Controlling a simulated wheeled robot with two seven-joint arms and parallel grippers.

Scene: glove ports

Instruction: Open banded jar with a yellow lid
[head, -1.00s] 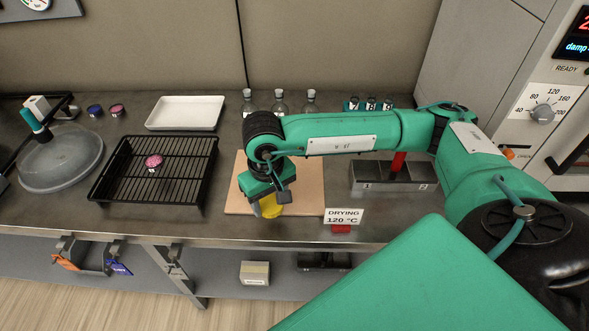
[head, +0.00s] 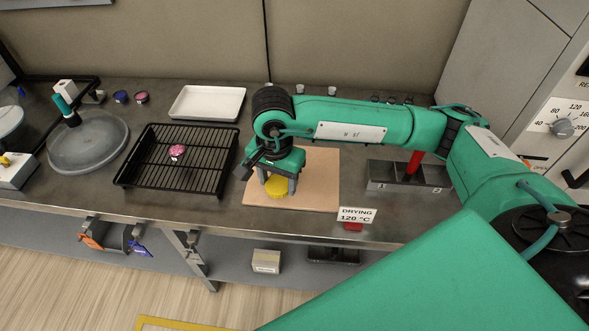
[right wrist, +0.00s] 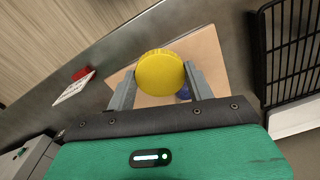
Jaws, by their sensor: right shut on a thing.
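The yellow lid (head: 277,187) is a round, ribbed disc low over the tan board (head: 318,180). My right gripper (head: 277,183) points down at it, with one finger on each side. In the right wrist view the yellow lid (right wrist: 160,72) sits between the two grey fingers of my right gripper (right wrist: 158,82), which is shut on it. The jar body is mostly hidden under the lid and gripper. A small blue patch shows below the lid by one finger. I cannot tell whether the lid is still seated on the jar. My left gripper is not in view.
A black wire rack (head: 180,172) with a pink-topped item (head: 177,152) stands left of the board. A metal block with a red piece (head: 412,170) and a "DRYING 120 °C" sign (head: 357,215) are to the right. A white tray (head: 208,103) lies behind.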

